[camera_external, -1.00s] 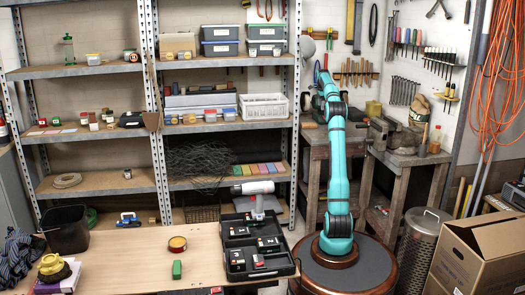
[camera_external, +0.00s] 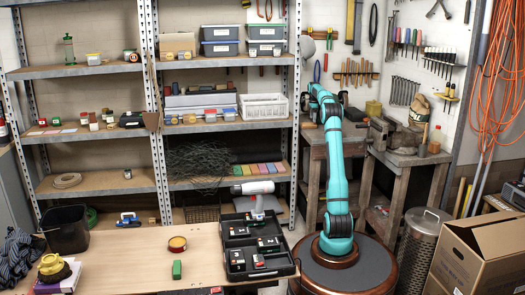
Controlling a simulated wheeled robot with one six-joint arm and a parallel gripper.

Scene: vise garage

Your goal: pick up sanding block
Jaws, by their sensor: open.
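I cannot tell for sure which thing is the sanding block. A small green block (camera_external: 177,269) lies on the wooden table in front, left of the open black case. A small wooden block (camera_external: 434,147) sits on the right workbench by a bottle. My teal arm rises from its round base and bends near the top, in front of the left workbench. My gripper's fingers do not show; they seem hidden behind my upper arm.
The open black case (camera_external: 232,265) with several items and a drill (camera_external: 253,188) takes up the table's right end. A vise (camera_external: 381,130) stands on the workbench behind my arm. Shelves stand at the back left. A cardboard box (camera_external: 478,250) is at the front right.

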